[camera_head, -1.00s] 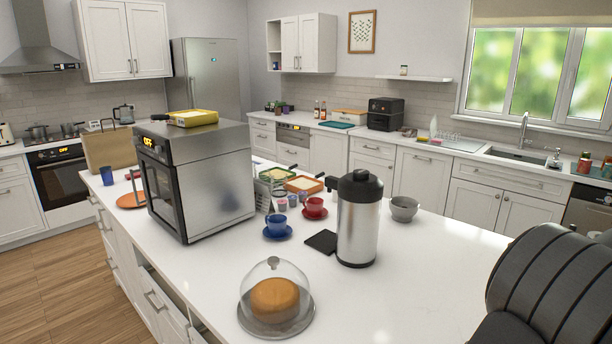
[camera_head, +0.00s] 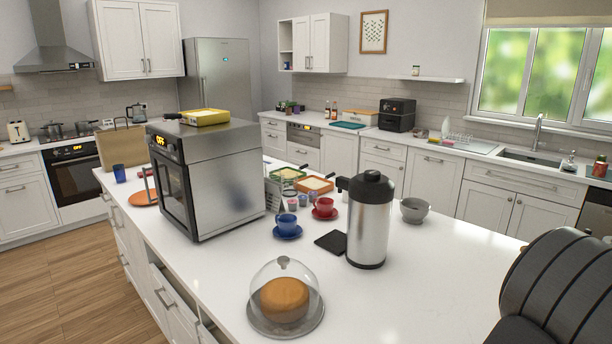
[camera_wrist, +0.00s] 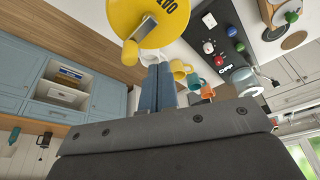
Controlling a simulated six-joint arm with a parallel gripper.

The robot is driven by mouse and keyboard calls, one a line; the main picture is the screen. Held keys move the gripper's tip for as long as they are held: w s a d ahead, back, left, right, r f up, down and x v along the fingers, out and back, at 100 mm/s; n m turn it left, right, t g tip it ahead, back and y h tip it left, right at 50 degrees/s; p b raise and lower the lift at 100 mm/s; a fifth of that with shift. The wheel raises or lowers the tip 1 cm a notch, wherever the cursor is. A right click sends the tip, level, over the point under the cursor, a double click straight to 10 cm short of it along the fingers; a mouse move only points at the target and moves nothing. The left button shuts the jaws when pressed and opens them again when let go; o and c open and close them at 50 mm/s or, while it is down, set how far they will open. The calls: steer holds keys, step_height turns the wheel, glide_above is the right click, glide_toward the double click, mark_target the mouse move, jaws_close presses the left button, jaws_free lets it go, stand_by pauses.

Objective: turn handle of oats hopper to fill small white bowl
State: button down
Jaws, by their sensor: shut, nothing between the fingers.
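In the wrist view a yellow round hopper part (camera_wrist: 172,14) with dark lettering, partly cut off and reading like OATS, is at the top. A grey and yellow handle (camera_wrist: 113,43) sticks out from it at the lower left. My gripper (camera_wrist: 158,68) is shut and empty, its blue-grey fingertips just below the yellow part in the picture; I cannot tell whether they touch anything. A white rounded vessel (camera_wrist: 152,55) shows partly behind the fingertips; I cannot tell if it is the small bowl. The head view shows neither hopper nor gripper.
In the wrist view, colored mugs (camera_wrist: 181,70) stand beside the fingers and a dark mat (camera_wrist: 222,45) holds small items. In the head view, the white island carries a toaster oven (camera_head: 215,185), a steel dispenser (camera_head: 368,225), a grey bowl (camera_head: 414,210) and a domed cake (camera_head: 285,300).

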steer(key=shift+f, duration=0.1)
stand_by(0.4)
steer(key=shift+f, duration=1.65)
